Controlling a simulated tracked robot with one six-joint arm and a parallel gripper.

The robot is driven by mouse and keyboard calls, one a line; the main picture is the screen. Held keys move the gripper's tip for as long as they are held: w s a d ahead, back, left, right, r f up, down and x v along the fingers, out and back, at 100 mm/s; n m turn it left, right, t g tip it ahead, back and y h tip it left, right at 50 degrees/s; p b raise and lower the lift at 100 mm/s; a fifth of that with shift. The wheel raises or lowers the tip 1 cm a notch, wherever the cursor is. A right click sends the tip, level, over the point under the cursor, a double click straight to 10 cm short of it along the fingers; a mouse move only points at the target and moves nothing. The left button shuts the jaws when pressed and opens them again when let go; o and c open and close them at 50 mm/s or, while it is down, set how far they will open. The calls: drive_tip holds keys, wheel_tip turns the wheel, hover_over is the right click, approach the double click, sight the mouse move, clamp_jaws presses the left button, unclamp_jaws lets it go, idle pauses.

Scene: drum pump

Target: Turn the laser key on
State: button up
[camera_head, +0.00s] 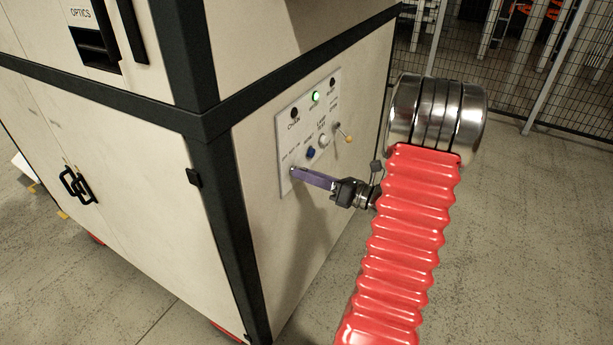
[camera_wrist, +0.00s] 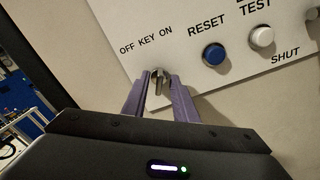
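The key switch (camera_wrist: 158,76) sits at the lower left corner of the white control panel (camera_wrist: 120,30), under the label "OFF KEY ON". In the wrist view a metal key stands between the two purple fingers of my gripper (camera_wrist: 160,84). The fingertips are close on either side of it; I cannot tell whether they touch it, nor which way the key is turned. In the head view my gripper (camera_head: 296,172) reaches the panel (camera_head: 318,104) from the right, and its fingertips hide the key.
A blue reset button (camera_wrist: 214,54) and a white test button (camera_wrist: 261,37) are right of the key. A green lamp (camera_head: 316,96) is lit on the panel. The beige cabinet (camera_head: 262,180) has dark frame edges. A mesh fence (camera_head: 560,80) stands behind.

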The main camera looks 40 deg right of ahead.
drive_tip(key=v, duration=1.4)
idle(0.8)
